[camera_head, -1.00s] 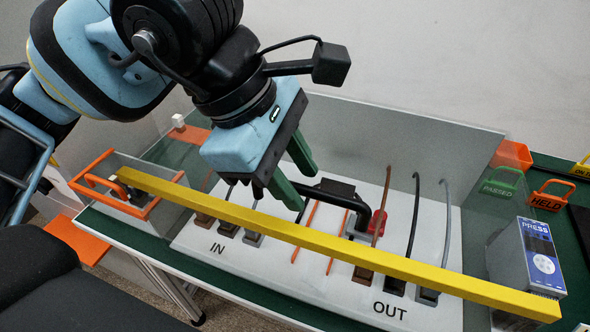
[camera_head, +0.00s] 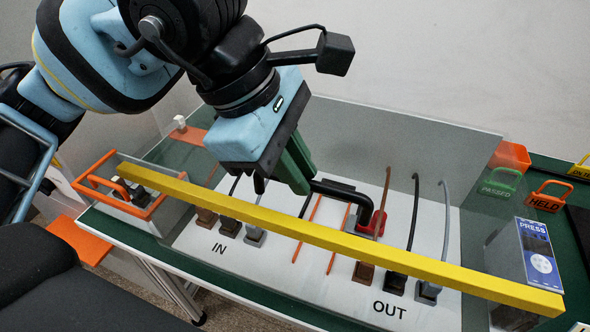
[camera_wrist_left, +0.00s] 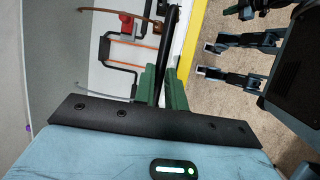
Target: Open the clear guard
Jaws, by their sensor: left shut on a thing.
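The clear guard (camera_head: 400,138) is a see-through panel over the white board marked IN and OUT. A long yellow bar (camera_head: 400,256) crosses the board in front of it. A black bent handle (camera_head: 342,188) stands behind the bar near the middle. My left gripper (camera_head: 300,183) has its green fingers shut at the handle's left end. In the left wrist view a dark bar (camera_wrist_left: 166,45) lies between the fingers, beside the yellow bar (camera_wrist_left: 194,40). The fingers hide the exact grip. My right gripper is not in view.
Brown, black and grey cables (camera_head: 415,225) rise from the board. An orange-framed box (camera_head: 118,190) is at the left. A PRESS box (camera_head: 520,255), PASSED tag (camera_head: 498,186) and HELD tag (camera_head: 548,198) are at the right.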

